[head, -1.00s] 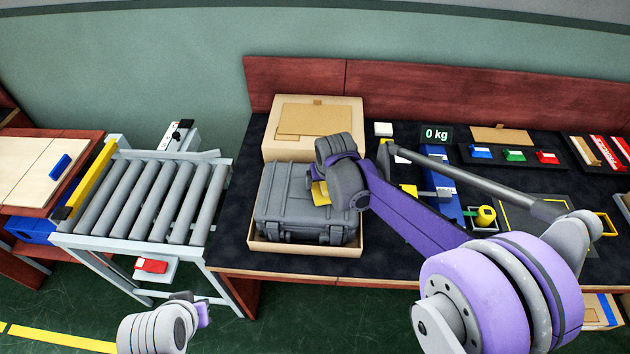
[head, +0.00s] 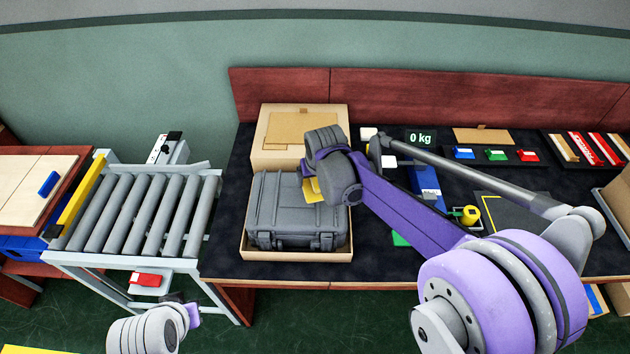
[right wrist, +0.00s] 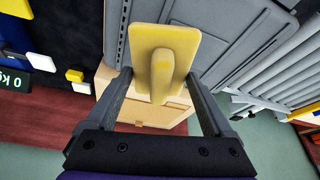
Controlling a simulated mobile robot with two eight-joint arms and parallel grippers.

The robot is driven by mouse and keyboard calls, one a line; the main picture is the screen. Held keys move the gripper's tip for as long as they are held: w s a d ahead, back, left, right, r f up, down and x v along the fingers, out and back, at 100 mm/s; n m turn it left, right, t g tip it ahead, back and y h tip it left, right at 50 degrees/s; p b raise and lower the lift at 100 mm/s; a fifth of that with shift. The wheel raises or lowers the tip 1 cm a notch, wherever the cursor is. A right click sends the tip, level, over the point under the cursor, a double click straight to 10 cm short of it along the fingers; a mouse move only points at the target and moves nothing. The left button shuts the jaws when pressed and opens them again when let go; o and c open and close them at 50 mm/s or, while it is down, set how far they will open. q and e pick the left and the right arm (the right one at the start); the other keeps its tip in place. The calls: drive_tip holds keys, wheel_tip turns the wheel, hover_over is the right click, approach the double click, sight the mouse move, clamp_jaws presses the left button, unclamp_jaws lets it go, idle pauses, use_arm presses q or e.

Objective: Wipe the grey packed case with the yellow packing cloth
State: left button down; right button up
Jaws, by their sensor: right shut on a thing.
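The grey packed case (head: 270,208) lies closed in a shallow cardboard tray (head: 297,255) at the left end of the dark bench. My right gripper (head: 312,172) is above the right part of its lid. It is shut on the yellow packing cloth (head: 315,192), a flat yellow pad with a raised grip, seen between the fingers in the right wrist view (right wrist: 182,42). The case lid (right wrist: 235,45) is just behind the pad there; I cannot tell whether they touch. My left gripper (head: 195,313) is low at the left, its fingers hidden.
A cardboard box (head: 277,160) stands behind the case. A roller conveyor (head: 140,215) is to the left. To the right are a scale display (head: 420,138), a blue box (head: 428,185), a yellow tape measure (head: 470,215) and a dark tray of coloured pieces (head: 510,165).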

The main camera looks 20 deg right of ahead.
use_arm(q)
drive_tip(key=shift+w+r, duration=0.2)
drive_tip(key=shift+r, duration=0.1)
use_arm(e)
drive_tip(key=shift+r, duration=0.45)
use_arm(q)
drive_tip(key=shift+s, duration=0.1)
use_arm(e)
drive_tip(key=shift+r+p, duration=0.35)
drive_tip(key=shift+r, duration=0.3)
drive_tip(key=shift+w+r+p, duration=0.1)
drive_tip(key=shift+r+p, duration=0.35)
drive_tip(key=shift+r, duration=0.5)
use_arm(q)
drive_tip(key=shift+w+r, duration=0.3)
drive_tip(key=shift+r, duration=0.25)
drive_tip(key=shift+w+r, duration=0.3)
drive_tip(key=shift+r, duration=0.2)
use_arm(e)
drive_tip(key=shift+f, duration=0.1)
use_arm(q)
drive_tip(key=shift+s, duration=0.15)
